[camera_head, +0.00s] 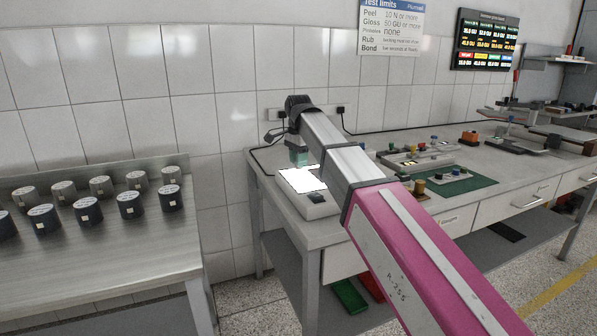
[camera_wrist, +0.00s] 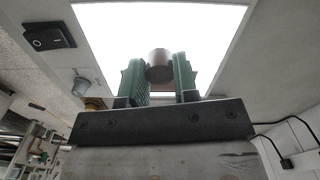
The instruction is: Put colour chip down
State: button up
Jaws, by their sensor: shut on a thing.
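My gripper (camera_head: 298,158) is at the back edge of a bright white lit panel (camera_head: 303,180) on the bench. In the wrist view, its two green fingers (camera_wrist: 160,78) are shut on a small grey-brown round piece, taken as the colour chip (camera_wrist: 159,66). A brownish patch shows just behind it; I cannot tell whether it is part of the chip. The lit panel also fills the upper middle of the wrist view (camera_wrist: 110,30). I cannot tell whether the chip touches the panel. The chip cannot be made out in the head view.
The panel's box has a black switch (camera_head: 316,198) at its front. A green mat (camera_head: 470,184) with small coloured pieces lies farther right on the bench. Several dark cylinders (camera_head: 86,211) stand on a metal table (camera_head: 120,250) at left. A gap separates the two tables.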

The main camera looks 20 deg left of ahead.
jog(key=shift+f, duration=2)
jog(key=o, duration=0.9)
jog(key=shift+f, duration=0.1)
notch_tip(320, 180, up, 12)
jog(key=shift+f, duration=0.2)
jog(key=shift+r, duration=0.35)
